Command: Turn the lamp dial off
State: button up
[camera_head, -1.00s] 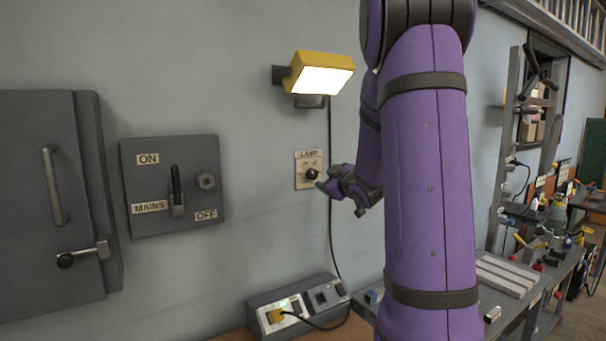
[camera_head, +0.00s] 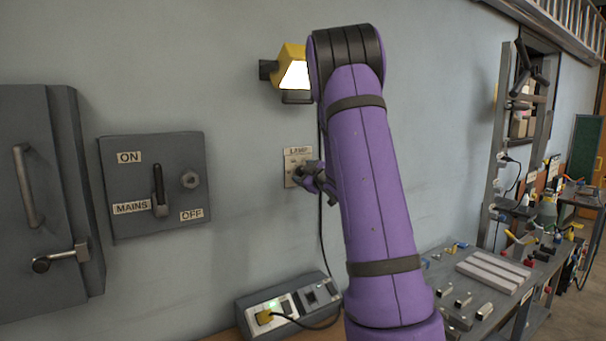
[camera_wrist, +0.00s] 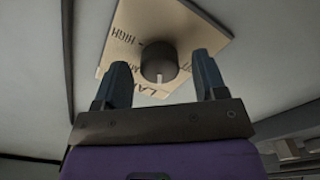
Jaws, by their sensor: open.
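The lamp dial (camera_wrist: 159,64) is a dark round knob with a pale mark on a cream plate (camera_wrist: 188,22) lettered LAMP and HIGH. In the wrist view my gripper (camera_wrist: 159,75) is open, with one finger on each side of the dial; I cannot tell whether they touch it. In the head view my gripper (camera_head: 312,177) is at the lamp plate (camera_head: 290,166) and hides the dial. The yellow wall lamp (camera_head: 290,67) above is lit, partly hidden behind my arm.
A grey mains switch box (camera_head: 182,222) and a grey cabinet (camera_head: 50,250) are on the wall to the left. A socket box (camera_head: 249,304) with a yellow plug stands below. A dark cable (camera_head: 322,240) hangs beside the plate. A workbench with loose parts is at the right.

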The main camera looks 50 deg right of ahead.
jog(key=shift+w+d, duration=0.15)
jog(key=shift+w, duration=0.45)
jog(key=c, duration=0.9)
jog(key=shift+n, duration=0.3)
jog(key=n, duration=0.5)
jog(key=shift+n, duration=0.3)
jog(key=n, duration=0.5)
jog(key=shift+n, duration=0.3)
jog(key=shift+f, duration=0.1)
